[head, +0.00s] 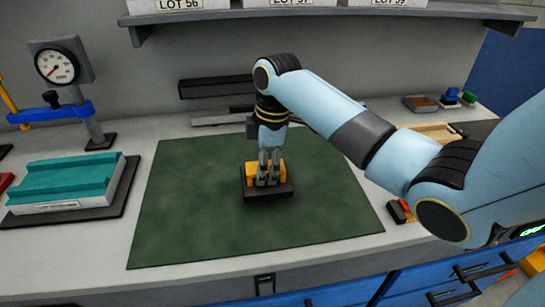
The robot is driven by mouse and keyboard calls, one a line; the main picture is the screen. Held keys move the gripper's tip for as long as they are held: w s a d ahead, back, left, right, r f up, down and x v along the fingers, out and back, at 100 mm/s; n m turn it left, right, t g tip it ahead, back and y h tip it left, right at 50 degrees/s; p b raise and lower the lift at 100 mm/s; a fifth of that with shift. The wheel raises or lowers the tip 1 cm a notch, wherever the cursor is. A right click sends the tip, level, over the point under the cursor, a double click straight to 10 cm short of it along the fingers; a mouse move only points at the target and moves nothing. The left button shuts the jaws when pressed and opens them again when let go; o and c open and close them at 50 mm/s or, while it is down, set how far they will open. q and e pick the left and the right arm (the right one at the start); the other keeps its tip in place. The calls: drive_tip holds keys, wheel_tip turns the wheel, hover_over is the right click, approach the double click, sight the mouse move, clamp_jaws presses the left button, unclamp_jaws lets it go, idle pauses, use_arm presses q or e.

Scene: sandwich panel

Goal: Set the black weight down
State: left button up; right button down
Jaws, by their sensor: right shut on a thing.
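The black weight (266,194) shows in the head view as a dark slab with a yellow part (251,172) on top. It is over the middle of the green mat (185,218). My right gripper (268,180) points straight down and is shut on the weight at its yellow part. The weight looks level. Whether its underside touches the mat or hangs just above it, I cannot tell. The fingers hide part of the yellow piece. My left gripper is not in view.
A teal block (65,178) on a dark plate stands left of the mat, with a dial gauge (57,66) on a blue-armed stand behind it. A shelf with labelled boxes (290,3) hangs above. The mat around the weight is clear. A small red-and-yellow item (399,212) lies at right.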

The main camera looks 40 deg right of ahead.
drive_tip(key=shift+f, duration=1.4)
drive_tip(key=c, duration=0.8)
unclamp_jaws()
drive_tip(key=shift+s+f, duration=0.1)
drive_tip(key=shift+f, duration=0.05)
drive_tip(key=shift+o, duration=0.2)
